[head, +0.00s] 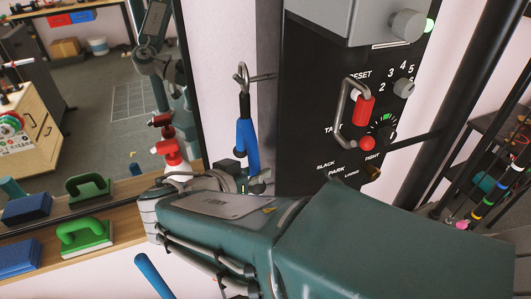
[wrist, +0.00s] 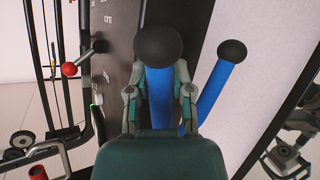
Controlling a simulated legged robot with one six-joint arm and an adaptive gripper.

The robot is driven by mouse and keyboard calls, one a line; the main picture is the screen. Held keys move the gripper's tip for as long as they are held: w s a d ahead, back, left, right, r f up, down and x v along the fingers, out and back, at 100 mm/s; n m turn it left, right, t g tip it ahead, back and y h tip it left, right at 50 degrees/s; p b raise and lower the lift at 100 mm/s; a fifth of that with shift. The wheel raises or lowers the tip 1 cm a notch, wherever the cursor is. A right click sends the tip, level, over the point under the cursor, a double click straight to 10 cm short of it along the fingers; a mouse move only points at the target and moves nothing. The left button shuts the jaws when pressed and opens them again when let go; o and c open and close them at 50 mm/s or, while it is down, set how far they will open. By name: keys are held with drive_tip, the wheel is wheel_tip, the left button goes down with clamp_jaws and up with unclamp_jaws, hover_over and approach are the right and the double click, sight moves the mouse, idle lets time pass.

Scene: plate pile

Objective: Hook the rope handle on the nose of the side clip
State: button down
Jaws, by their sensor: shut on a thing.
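The rope handle is blue with black ends. In the wrist view, one blue strand (wrist: 159,95) with a black ball end stands between the fingers of my gripper (wrist: 158,104), which is shut on it. A second blue strand (wrist: 211,92) with its own ball end slants free to the right. In the head view, a blue length of rope handle (head: 247,147) hangs below the metal side clip (head: 241,78), its dark upper end close under the clip. I cannot tell whether it is hooked on the nose. My gripper is largely hidden behind my forearm there.
A blue rod (head: 153,276) shows lower left.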

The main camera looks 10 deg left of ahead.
drive_tip(key=s+a, duration=0.3)
drive_tip(key=a, duration=0.2)
drive_tip(key=shift+a, duration=0.15)
idle(0.9)
drive_tip(key=shift+s+a, duration=0.1)
drive_tip(key=shift+s, duration=0.05)
drive_tip(key=shift+s+a+f, duration=0.35)
drive_tip(key=shift+s+a, duration=0.1)
drive_tip(key=shift+a, duration=0.25)
drive_tip(key=shift+s+a+f, duration=0.3)
drive_tip(key=shift+s+a, duration=0.1)
drive_tip(key=shift+a, duration=0.25)
drive_tip(key=shift+s+a+f, duration=0.35)
drive_tip(key=shift+s+a, duration=0.1)
drive_tip(key=shift+a, duration=0.25)
